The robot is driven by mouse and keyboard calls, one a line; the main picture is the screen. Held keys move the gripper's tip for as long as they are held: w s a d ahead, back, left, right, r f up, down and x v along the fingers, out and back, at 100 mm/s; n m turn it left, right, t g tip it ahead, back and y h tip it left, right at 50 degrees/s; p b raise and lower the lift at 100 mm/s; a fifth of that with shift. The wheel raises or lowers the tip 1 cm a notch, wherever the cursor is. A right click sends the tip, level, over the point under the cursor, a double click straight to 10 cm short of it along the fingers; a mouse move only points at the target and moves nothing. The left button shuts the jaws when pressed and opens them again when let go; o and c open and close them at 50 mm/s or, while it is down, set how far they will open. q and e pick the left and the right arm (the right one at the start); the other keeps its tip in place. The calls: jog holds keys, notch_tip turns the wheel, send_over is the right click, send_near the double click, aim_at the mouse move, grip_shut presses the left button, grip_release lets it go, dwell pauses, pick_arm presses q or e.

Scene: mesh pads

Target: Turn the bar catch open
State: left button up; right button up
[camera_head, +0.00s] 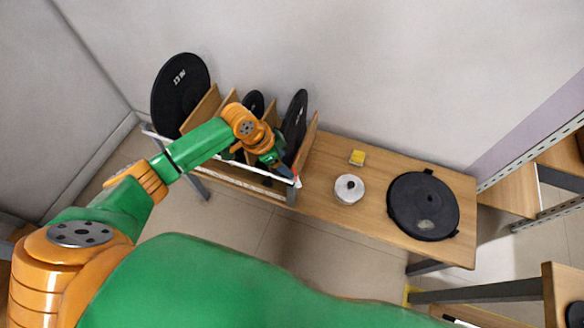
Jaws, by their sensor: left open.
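A long pale bar (222,160) runs across the front of a wooden rack (245,182) with upright dividers; it looks like the bar catch. Its right end, by the rack's right front corner, shows a little red. My left gripper (287,174) is at that right end, open, with its fingertips close to the bar. I cannot tell whether they touch it or stand around it. The gripper and arm hide part of the bar and rack. Round black pads (180,92) stand upright in the rack slots behind the bar. My right gripper is not in view.
A wall stands close behind. Shelving with metal posts (546,109) is at the far right.

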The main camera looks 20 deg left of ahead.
aim_at(294, 171)
pick_arm(q)
jog(key=b+x, duration=0.1)
jog(key=x, duration=0.5)
jog(key=shift+d, duration=0.1)
jog(key=shift+c, duration=0.2)
grip_shut()
jog(key=shift+r, duration=0.1)
